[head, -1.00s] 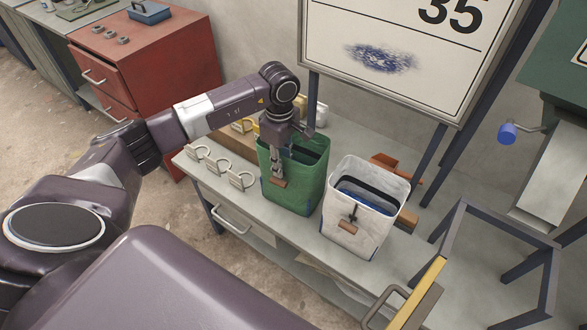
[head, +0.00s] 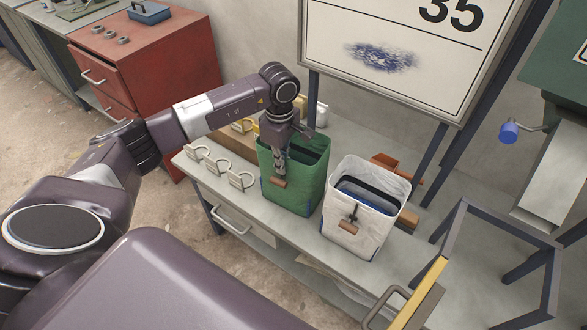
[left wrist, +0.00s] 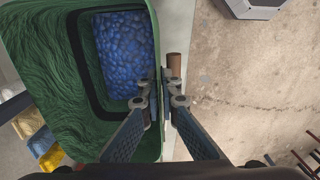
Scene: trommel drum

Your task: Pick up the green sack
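The green sack (head: 306,185) stands open and upright on the grey bench in the head view. In the left wrist view the sack (left wrist: 40,60) fills the left side, with blue pieces (left wrist: 125,55) inside it. My left gripper (head: 281,177) points down at the sack's front rim. In the left wrist view the fingers of this gripper (left wrist: 159,82) are close together, one on each side of the sack's rim, and look shut on it. A small brown toggle (left wrist: 174,66) hangs just outside the rim. My right gripper is not in view.
A white sack (head: 370,225) stands close to the right of the green one. Several metal rings on blocks (head: 216,166) line the bench's left front. A sign board (head: 400,60) rises behind. A dark metal frame (head: 500,228) stands at the right.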

